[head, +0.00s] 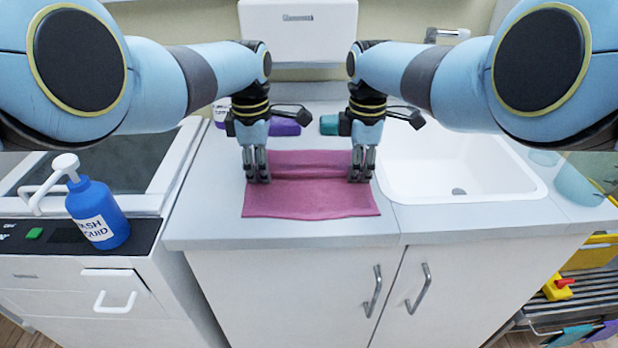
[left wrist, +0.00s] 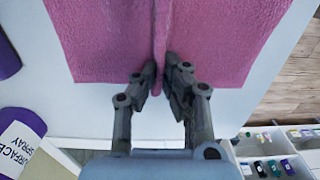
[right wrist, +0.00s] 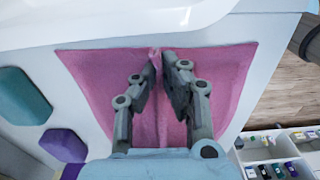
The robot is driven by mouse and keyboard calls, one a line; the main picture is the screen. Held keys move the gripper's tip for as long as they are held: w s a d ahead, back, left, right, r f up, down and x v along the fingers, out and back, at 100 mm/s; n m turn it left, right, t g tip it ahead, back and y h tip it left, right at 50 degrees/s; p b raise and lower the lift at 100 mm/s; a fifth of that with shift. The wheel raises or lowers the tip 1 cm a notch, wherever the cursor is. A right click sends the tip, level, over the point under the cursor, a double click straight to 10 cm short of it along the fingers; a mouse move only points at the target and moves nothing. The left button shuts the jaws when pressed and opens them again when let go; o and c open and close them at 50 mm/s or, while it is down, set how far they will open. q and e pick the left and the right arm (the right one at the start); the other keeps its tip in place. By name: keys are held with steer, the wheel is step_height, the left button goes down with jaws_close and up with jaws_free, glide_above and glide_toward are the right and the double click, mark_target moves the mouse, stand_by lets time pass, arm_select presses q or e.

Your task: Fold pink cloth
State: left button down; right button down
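The pink cloth (head: 310,203) lies on the white counter, with a raised ridge running left to right across it. My left gripper (head: 257,180) points down at the cloth's left edge. In the left wrist view its fingers (left wrist: 162,75) are close together with the ridge of the cloth (left wrist: 215,40) pinched between them. My right gripper (head: 361,178) points down at the cloth's right edge. In the right wrist view its fingers (right wrist: 161,70) close on the other end of the ridge of the cloth (right wrist: 220,75). Most of the cloth still rests on the counter.
A white sink (head: 460,165) is right of the cloth. A blue wash-liquid bottle (head: 97,210) stands on the unit at left. Bare counter (head: 215,205) shows left of the cloth.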

arm_select(q)
steer(key=shift+s+f, duration=0.1)
arm_select(e)
steer(key=shift+s+f, duration=0.1)
